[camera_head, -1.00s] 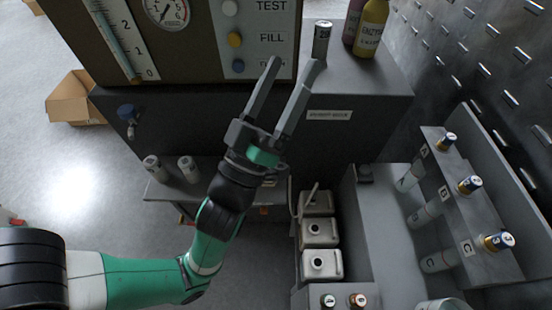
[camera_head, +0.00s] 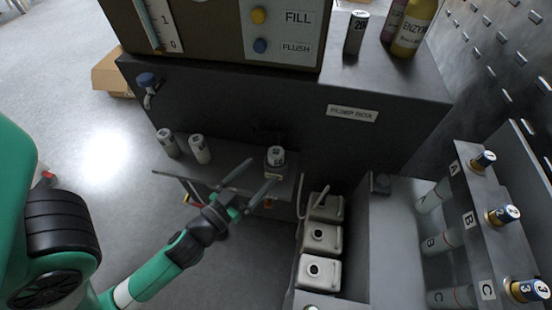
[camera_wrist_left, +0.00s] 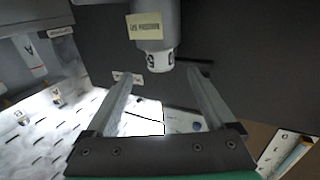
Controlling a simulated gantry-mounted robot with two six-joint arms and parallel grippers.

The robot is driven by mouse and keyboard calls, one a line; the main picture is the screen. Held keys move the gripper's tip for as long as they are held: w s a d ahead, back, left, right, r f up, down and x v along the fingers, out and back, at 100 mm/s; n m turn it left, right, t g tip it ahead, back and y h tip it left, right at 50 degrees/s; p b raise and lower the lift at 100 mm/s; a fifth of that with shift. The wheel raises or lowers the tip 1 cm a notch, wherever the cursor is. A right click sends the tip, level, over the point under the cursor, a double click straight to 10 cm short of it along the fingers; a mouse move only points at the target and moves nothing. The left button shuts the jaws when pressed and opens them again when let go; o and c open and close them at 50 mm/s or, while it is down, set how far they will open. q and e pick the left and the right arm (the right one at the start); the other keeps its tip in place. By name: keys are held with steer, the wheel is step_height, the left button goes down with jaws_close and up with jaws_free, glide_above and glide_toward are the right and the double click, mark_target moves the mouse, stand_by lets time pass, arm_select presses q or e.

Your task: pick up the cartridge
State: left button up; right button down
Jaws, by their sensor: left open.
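A white-capped cartridge (camera_head: 276,156) with a yellow tag stands at the right end of the low shelf under the dark box. My left gripper (camera_head: 262,172) is open and empty just in front of it, with its fingers pointing towards it. In the left wrist view the grey cartridge body (camera_wrist_left: 160,15) with its yellow label and white numbered end hangs into the picture from the top, beyond the fingertips of my open left gripper (camera_wrist_left: 160,75). Whether the fingers touch it cannot be told. My right gripper is not in view.
Two white-topped cartridges (camera_head: 199,150) stand further left on the shelf. Another cartridge (camera_head: 356,33) and bottles (camera_head: 411,32) stand on the dark box (camera_head: 290,105). A rack (camera_head: 478,225) marked A, B, C holds cartridges at right.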

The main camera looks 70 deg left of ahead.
mark_target(271, 160)
arm_select(q)
steer(key=x, duration=0.2)
steer(key=shift+w+a+r+p, duration=0.15)
steer(key=shift+w+r+p, duration=0.15)
steer(key=shift+w, duration=0.05)
steer(key=shift+w+a+f, duration=0.15)
steer(key=shift+w+a, duration=0.2)
steer(key=shift+w, duration=0.1)
steer(key=p+x, duration=0.1)
steer(key=x, duration=0.3)
steer(key=shift+w+a+f, duration=0.1)
steer(key=shift+w, duration=0.1)
steer(key=shift+s, duration=0.1)
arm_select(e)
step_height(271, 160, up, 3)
arm_select(q)
steer(key=shift+f, duration=0.1)
jaws_close()
